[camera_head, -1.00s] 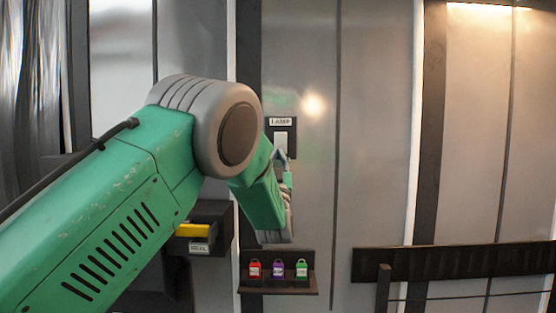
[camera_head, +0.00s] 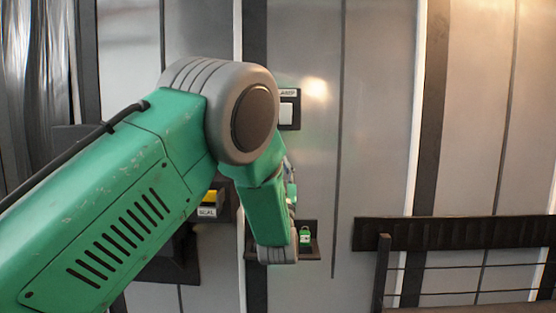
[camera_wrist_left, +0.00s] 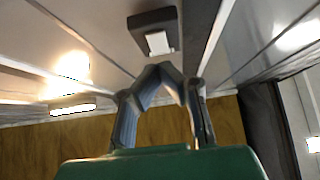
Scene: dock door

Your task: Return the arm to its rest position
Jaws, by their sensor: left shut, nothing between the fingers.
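My left arm comes in from the left in the head view, its forearm hanging down in front of the wall. My left gripper (camera_wrist_left: 160,72) is shut and empty in the left wrist view, its fingertips together. In the head view it is mostly hidden behind my arm. A white lamp switch (camera_head: 287,114) on a dark plate is on the wall above the gripper, its label partly covered by my arm. The switch (camera_wrist_left: 157,42) also shows beyond the fingertips in the wrist view, apart from them. My right gripper is in neither view.
A small shelf (camera_head: 312,255) with a green padlock (camera_head: 305,237) is just behind my forearm. A yellow item (camera_head: 210,196) sits in a holder labelled SEAL, left of the forearm. A dark rail (camera_head: 470,233) runs along the right. The wall between is bare.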

